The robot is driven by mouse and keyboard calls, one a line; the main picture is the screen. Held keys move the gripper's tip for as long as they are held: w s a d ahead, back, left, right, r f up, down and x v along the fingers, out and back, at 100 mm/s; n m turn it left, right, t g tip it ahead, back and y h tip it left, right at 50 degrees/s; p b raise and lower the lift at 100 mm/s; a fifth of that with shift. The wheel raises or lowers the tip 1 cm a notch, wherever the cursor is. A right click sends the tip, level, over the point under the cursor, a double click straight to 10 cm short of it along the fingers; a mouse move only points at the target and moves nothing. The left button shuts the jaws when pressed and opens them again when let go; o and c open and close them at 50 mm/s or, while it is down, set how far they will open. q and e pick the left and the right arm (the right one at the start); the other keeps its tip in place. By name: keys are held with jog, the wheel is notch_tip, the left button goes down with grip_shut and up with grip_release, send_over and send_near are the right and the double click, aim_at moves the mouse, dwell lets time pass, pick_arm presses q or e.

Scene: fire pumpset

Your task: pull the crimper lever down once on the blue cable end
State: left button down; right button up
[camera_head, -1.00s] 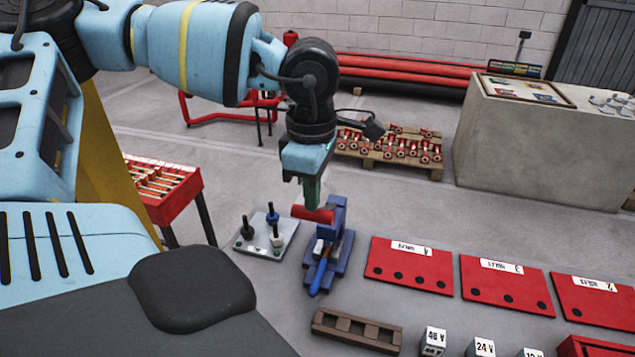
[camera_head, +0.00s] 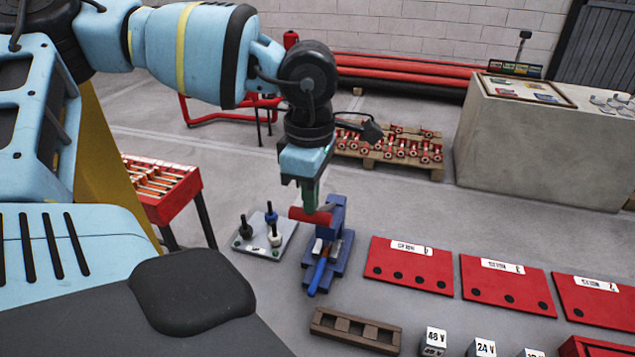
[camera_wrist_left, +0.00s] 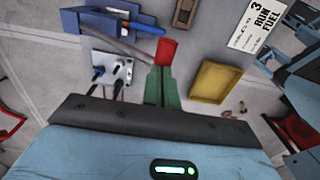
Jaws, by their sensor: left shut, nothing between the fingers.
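The crimper (camera_head: 330,255) is a blue tool standing on the floor area in the middle of the head view. Its lever has a red grip (camera_head: 298,215), and the lever also shows in the left wrist view (camera_wrist_left: 166,50) with a grey bar. The blue cable end (camera_head: 317,278) lies in the crimper's front and also shows in the wrist view (camera_wrist_left: 148,28). My left gripper (camera_head: 309,207) points down with its green fingers shut and empty. Its fingertips are at the red grip, seemingly touching its top. My right gripper is out of view.
A grey plate (camera_head: 258,243) with several upright pegs stands left of the crimper. Red panels (camera_head: 410,264) lie to its right. A brown wooden rack (camera_head: 352,328) and white voltage blocks (camera_head: 433,341) are in front. A red table (camera_head: 165,188) stands to the left.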

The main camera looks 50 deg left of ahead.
aim_at(308, 220)
pick_arm(q)
jog(key=shift+f+b, duration=0.35)
jog(key=shift+f, duration=0.35)
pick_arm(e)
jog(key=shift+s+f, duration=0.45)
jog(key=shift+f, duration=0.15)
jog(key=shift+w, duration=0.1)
pick_arm(q)
jog(key=shift+f, duration=0.2)
jog(key=shift+s+d+f+b, duration=0.15)
jog(key=shift+s+f+b, duration=0.2)
jog(key=shift+f, duration=0.1)
jog(key=shift+s+d+f+b, duration=0.25)
jog(key=shift+f+b, duration=0.1)
jog(key=shift+f, duration=0.25)
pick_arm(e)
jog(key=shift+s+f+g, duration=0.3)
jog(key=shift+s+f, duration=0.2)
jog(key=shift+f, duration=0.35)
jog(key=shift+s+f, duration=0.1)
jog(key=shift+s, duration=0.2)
